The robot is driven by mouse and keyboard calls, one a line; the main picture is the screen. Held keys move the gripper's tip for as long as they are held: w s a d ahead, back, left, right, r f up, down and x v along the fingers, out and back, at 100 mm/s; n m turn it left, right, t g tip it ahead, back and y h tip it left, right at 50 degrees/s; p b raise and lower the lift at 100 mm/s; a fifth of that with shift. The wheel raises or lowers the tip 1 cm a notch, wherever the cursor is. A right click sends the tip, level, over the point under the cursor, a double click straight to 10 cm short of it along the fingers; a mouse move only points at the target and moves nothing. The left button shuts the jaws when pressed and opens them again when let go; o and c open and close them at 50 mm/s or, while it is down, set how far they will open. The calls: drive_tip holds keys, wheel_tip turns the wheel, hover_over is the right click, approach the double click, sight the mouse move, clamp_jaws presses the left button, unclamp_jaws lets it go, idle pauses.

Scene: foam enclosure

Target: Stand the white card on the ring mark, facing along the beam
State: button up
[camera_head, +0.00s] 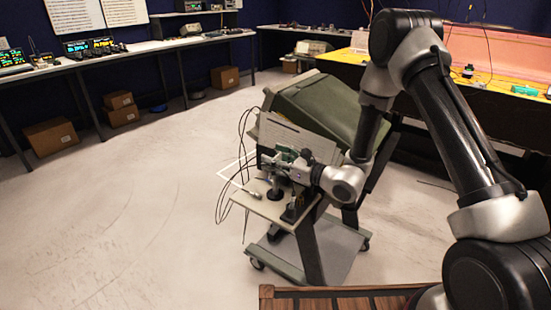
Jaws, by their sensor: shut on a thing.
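My gripper (283,167) is at the pale shelf (259,206) of a cart, just above the shelf's surface. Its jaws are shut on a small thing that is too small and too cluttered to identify. A pale grey-white panel (292,137) stands behind the jaws, against the green case; I cannot tell whether it is the white card. Small green and dark parts show around the fingertips. A black round base (275,195) sits on the shelf below them. I cannot make out the ring mark or the beam in this view.
The green case (318,107) lies tilted on the wheeled cart (337,250). Dark cables (222,200) hang at the shelf's left. A pink foam enclosure (490,47) over a yellow surface is at the back right. Benches with instruments (90,47) line the back left.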

drive_tip(key=o, duration=1.7)
drive_tip(key=shift+f, duration=0.1)
drive_tip(key=shift+d+r, duration=0.1)
drive_tip(key=shift+r, duration=0.1)
drive_tip(key=v, duration=1.2)
drive_tip(key=s+d+r+n+g+h, duration=0.1)
drive_tip(key=s+r+n+g, duration=0.55)
drive_tip(key=s, duration=0.25)
drive_tip(key=s+d+r+n+g, duration=0.1)
drive_tip(key=s+r+n+g, duration=0.4)
drive_tip(key=s+r+n, duration=0.3)
drive_tip(key=s+d+n+h, duration=0.2)
drive_tip(key=d+h, duration=0.1)
drive_tip(key=d, duration=0.2)
drive_tip(key=s+d+r+n+t+h, duration=0.1)
drive_tip(key=s+d+n+h, duration=0.2)
drive_tip(key=d, duration=0.3)
drive_tip(key=s+d+r+n+t+h, duration=0.1)
drive_tip(key=s+d+n+h, duration=0.2)
drive_tip(key=d+h, duration=0.1)
drive_tip(key=shift+d+r, duration=0.1)
drive_tip(key=shift+d, duration=0.8)
drive_tip(key=shift+o, duration=0.8)
drive_tip(key=d+r+n+t+h, duration=0.2)
drive_tip(key=d+r+t+h, duration=0.1)
drive_tip(key=d, duration=0.5)
wheel_tip(320, 180, up, 3)
drive_tip(key=shift+f+t+h, duration=0.25)
drive_tip(key=shift+t+h, duration=0.1)
drive_tip(key=shift+h, duration=0.15)
